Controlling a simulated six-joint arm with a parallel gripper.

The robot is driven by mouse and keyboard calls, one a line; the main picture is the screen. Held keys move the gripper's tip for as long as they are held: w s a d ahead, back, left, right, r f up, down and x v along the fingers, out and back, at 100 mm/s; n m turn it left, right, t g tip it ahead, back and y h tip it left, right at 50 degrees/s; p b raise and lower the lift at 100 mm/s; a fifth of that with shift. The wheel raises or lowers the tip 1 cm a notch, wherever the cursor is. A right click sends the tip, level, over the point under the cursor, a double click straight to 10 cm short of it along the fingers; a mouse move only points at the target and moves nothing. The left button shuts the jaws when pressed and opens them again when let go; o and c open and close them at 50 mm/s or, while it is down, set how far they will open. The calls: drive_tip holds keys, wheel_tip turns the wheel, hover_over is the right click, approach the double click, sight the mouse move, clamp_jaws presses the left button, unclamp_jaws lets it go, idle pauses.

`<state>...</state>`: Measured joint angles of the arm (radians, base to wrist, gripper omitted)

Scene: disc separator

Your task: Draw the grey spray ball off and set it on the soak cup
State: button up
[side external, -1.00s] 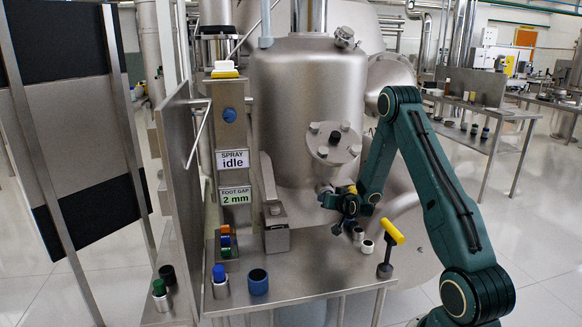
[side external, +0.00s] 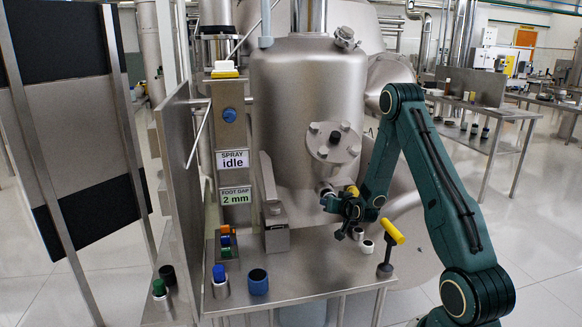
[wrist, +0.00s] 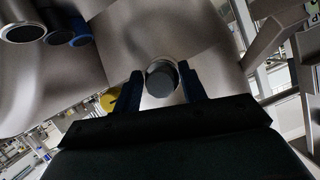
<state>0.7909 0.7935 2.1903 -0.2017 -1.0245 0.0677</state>
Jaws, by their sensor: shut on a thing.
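In the wrist view, the grey spray ball (wrist: 161,82) is a round grey end with a paler metal rim behind it. It sits between the two dark blue fingers of my gripper (wrist: 161,88), which is shut on it. Small cups stand on the bench below: a white-rimmed one (side external: 367,247) and a dark-topped one (side external: 358,234). I cannot tell which is the soak cup.
A yellow-handled T-shaped tool (side external: 392,232) stands at the bench's right. A blue cup (side external: 258,282) and a blue-topped holder (side external: 220,280) stand at the front left. A panel post (side external: 231,160) reads "SPRAY idle" and "FOOT GAP 2 mm". The bench's front middle is clear.

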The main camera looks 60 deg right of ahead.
drive_tip(key=s+a, duration=0.5)
drive_tip(key=shift+s+a, duration=0.2)
idle(1.1)
drive_tip(key=shift+w+a, duration=0.1)
